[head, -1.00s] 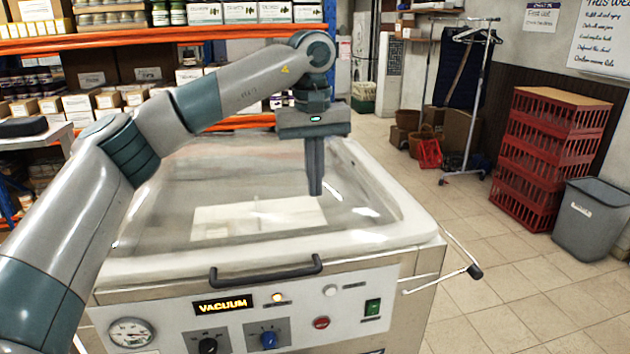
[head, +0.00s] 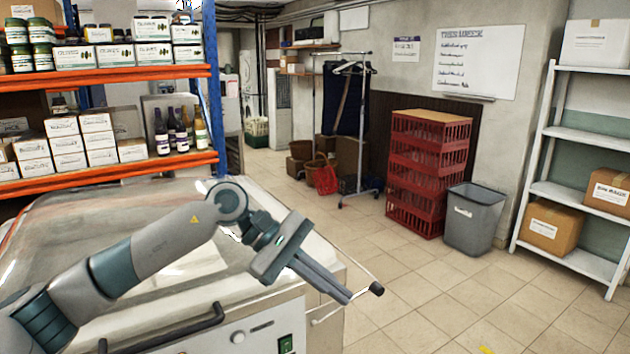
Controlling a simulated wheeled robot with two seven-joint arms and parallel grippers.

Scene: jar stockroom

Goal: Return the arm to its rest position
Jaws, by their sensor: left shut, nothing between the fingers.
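My left arm comes in from the lower left in the head view. Its left gripper (head: 346,297) is shut and empty, with its fingers slanting down to the right. It is in front of the right edge of the vacuum machine (head: 262,312), near the bar handle with a black knob (head: 376,288) at the machine's right side. I cannot tell whether the fingers touch that handle. The machine's clear lid (head: 110,215) is partly hidden behind my arm. My right gripper is out of view.
An orange-and-blue rack (head: 120,78) with jars, boxes and bottles stands behind the machine. Red crates (head: 428,165), a grey bin (head: 473,218) and a white shelf (head: 567,133) stand at the right. A clothes rail (head: 371,110) is farther back. The tiled floor (head: 450,300) in front is mostly clear.

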